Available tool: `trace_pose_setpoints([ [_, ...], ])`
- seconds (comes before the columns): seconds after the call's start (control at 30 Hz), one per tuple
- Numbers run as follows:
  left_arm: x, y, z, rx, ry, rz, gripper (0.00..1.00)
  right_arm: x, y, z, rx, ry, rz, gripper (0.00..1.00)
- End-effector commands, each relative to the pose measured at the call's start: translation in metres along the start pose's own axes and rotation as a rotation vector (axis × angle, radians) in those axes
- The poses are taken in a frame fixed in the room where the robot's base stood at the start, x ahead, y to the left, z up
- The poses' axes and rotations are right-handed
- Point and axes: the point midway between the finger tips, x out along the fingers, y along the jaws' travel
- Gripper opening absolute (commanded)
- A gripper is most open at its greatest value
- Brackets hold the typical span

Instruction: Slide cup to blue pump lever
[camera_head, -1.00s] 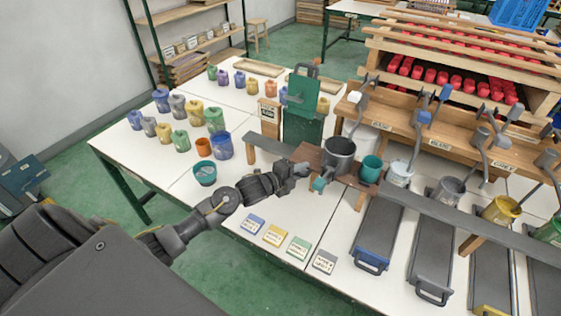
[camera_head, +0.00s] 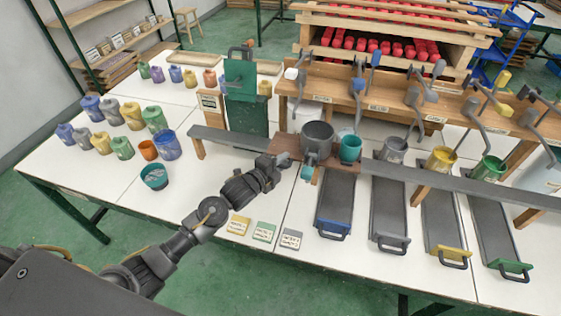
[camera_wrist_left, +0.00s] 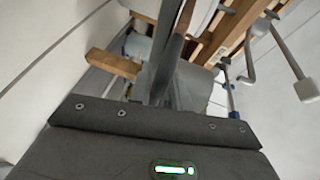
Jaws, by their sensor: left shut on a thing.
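A large grey cup (camera_head: 318,136) stands upright on a brown wooden carriage (camera_head: 287,153) on the long grey rail (camera_head: 430,180). A smaller teal cup (camera_head: 350,149) is directly to its right. A teal knob (camera_head: 307,173) shows at the carriage's front. My left gripper (camera_head: 283,164) is shut at the carriage's front left, beside the knob; its exact hold is hidden. In the left wrist view its dark fingers (camera_wrist_left: 172,70) largely block the grasp. The blue-tipped pump lever (camera_head: 375,60) is above and right of the cups. My right gripper is not in view.
A green press (camera_head: 240,80) stands left of the carriage. Yellow (camera_head: 442,160) and green (camera_head: 489,168) pots stand behind the rail at right. Trays, including one with a blue handle (camera_head: 333,229), lie in front. Jars stand at left, beside a teal bowl (camera_head: 154,177).

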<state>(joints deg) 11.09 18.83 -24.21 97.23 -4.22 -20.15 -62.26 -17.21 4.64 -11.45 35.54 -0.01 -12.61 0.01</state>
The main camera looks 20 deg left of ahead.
Motion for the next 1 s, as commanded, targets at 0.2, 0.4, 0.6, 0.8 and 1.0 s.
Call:
trace_pose_setpoints([
  [0.2, -0.002, 0.013, -0.002, -0.001, 0.003, 0.028, 0.33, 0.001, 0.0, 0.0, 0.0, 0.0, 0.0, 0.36],
  [0.4, -0.001, 0.01, -0.001, -0.001, 0.001, 0.021, 0.33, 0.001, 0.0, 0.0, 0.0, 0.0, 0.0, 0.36],
  [0.6, -0.001, 0.007, 0.0, -0.001, -0.001, 0.016, 0.33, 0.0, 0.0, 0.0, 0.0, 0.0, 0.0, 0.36],
  [0.8, -0.001, 0.005, 0.0, -0.001, -0.001, 0.012, 0.33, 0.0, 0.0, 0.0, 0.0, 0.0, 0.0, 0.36],
  [1.0, -0.021, 0.007, 0.001, 0.002, -0.002, 0.012, 0.33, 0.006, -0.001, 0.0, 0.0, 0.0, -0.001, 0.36],
])
